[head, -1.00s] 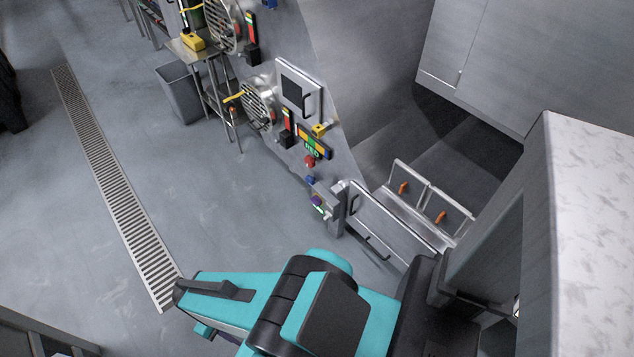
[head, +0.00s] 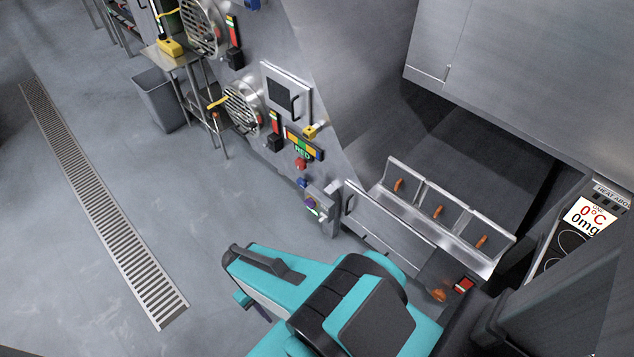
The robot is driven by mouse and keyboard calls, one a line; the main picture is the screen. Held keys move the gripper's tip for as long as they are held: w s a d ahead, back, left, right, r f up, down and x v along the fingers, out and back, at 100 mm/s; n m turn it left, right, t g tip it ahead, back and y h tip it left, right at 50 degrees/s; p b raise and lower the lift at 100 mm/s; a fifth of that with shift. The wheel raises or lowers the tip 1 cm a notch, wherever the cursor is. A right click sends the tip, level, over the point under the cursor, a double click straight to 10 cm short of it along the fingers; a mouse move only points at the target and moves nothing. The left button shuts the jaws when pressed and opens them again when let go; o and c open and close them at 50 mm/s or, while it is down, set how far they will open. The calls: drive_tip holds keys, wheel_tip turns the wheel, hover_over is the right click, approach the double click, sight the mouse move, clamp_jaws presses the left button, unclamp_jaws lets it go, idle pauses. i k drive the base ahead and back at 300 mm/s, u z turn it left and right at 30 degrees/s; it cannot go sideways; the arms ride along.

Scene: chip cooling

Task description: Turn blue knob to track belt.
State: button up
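A small blue knob (head: 302,183) sits on the slanted metal side of the machine, just below a red button (head: 300,163). A bluish-purple round control (head: 311,203) sits on a small grey box below it. I cannot tell any pointer direction on either. The word for the belt is not readable. My teal and black arm (head: 335,300) reaches in from the bottom, in front of the panel and well below the knob in the picture. My gripper's fingers do not show. Nothing touches the blue knob.
Metal trays with orange handles (head: 438,212) stand to the right. A floor drain (head: 100,210) runs at left. The floor between is clear.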

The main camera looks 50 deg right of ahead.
sight(302, 182)
drive_tip(key=u, duration=1.15)
drive_tip(key=k, duration=0.1)
drive_tip(key=z, duration=2.5)
drive_tip(key=k, duration=0.95)
drive_tip(key=u, duration=0.15)
drive_tip(key=i, duration=0.9)
